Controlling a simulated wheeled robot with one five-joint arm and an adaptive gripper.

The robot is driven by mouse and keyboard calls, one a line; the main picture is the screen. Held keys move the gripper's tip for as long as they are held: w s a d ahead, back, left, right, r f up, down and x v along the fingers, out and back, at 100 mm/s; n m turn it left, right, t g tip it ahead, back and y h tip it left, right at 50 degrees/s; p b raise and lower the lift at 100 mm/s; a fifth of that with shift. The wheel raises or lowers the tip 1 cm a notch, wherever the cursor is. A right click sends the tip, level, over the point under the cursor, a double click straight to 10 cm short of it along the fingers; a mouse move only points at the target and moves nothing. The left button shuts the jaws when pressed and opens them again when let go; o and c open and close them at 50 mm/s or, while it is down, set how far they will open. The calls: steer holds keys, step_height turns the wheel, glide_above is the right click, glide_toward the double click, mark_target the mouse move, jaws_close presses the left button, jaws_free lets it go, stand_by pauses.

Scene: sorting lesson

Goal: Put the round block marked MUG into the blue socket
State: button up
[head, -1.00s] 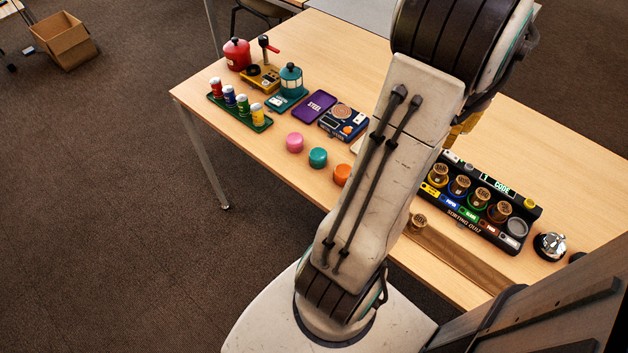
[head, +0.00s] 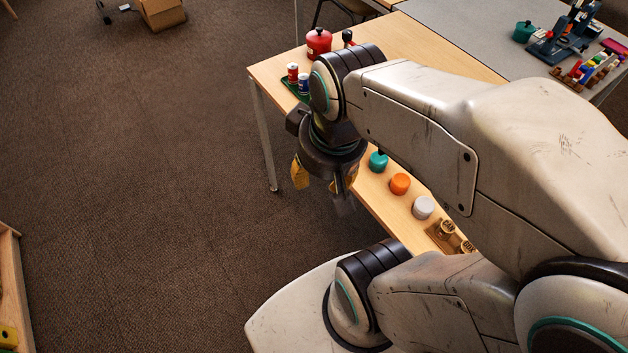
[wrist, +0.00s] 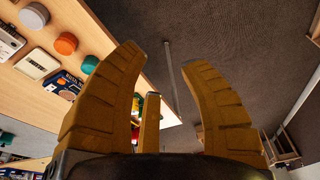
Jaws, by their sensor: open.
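Two round wooden blocks with dark markings, a nearer-left one (head: 445,229) and one beside it (head: 466,247), stand in a brown holder on the table's front part in the head view. I cannot read which of them, if either, says MUG. The blue socket and its black board are hidden behind my arm in the head view and are outside the wrist view. My gripper (head: 324,181) hangs beyond the table's front edge, over the floor, left of the blocks. In the wrist view my gripper (wrist: 153,52) has its yellow fingers wide apart with nothing between them.
Teal (head: 378,161), orange (head: 399,184) and white (head: 422,207) round pieces line the table's front edge. A red pot (head: 318,42) stands at the far corner. A pale device (wrist: 36,63) lies on the table in the wrist view. Open carpet (head: 150,200) lies left of the table.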

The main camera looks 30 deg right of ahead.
steer(key=shift+s+a+f+n, duration=0.1)
steer(key=shift+s+a+n, duration=0.2)
steer(key=shift+a, duration=0.2)
steer(key=shift+s+a+f+n, duration=0.1)
steer(key=shift+s+a+n, duration=0.2)
steer(key=shift+a, duration=0.2)
steer(key=w+p+v, duration=0.2)
steer(key=p+v, duration=0.5)
steer(key=shift+s+d+r+t, duration=0.15)
steer(key=shift+s+r+t, duration=0.15)
steer(key=shift+r, duration=0.3)
